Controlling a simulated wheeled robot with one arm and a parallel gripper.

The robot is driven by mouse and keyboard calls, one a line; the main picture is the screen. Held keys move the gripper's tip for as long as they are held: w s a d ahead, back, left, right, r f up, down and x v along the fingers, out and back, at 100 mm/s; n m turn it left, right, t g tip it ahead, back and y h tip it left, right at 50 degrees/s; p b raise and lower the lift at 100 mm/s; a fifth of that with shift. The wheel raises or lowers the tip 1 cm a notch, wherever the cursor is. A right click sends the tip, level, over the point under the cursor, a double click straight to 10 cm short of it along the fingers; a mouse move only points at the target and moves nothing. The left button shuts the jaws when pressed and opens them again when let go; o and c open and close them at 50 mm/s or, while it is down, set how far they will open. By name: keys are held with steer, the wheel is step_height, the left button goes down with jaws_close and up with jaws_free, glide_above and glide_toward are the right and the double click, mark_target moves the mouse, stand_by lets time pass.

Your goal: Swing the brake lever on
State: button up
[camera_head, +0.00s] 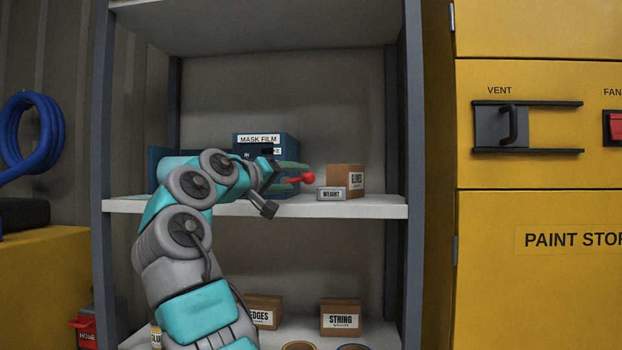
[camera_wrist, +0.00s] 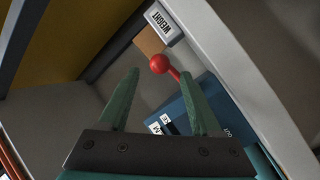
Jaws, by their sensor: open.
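The brake lever shows as a red ball knob (camera_head: 309,178) on a short red rod, at the front of the middle shelf. In the wrist view the knob (camera_wrist: 159,64) lies just beyond and between my fingertips, and its rod runs down behind the right finger. My gripper (camera_head: 299,174) is open, its green fingers pointing right toward the knob; they also show in the wrist view (camera_wrist: 159,76). I cannot tell whether a finger touches the rod. The lever's base and pivot are hidden.
A blue MASK FILM box (camera_head: 283,147) stands behind my gripper. A grey WEIGHT block (camera_head: 332,193) and a cardboard box (camera_head: 346,178) stand just right of the knob. The shelf (camera_head: 380,207) is bare at its right end. A grey post (camera_head: 414,150) bounds it.

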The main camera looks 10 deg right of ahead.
mark_target(304, 178)
steer(key=p+x, duration=0.1)
steer(key=x, duration=0.5)
steer(key=shift+d, duration=0.15)
jaws_close()
stand_by(1.2)
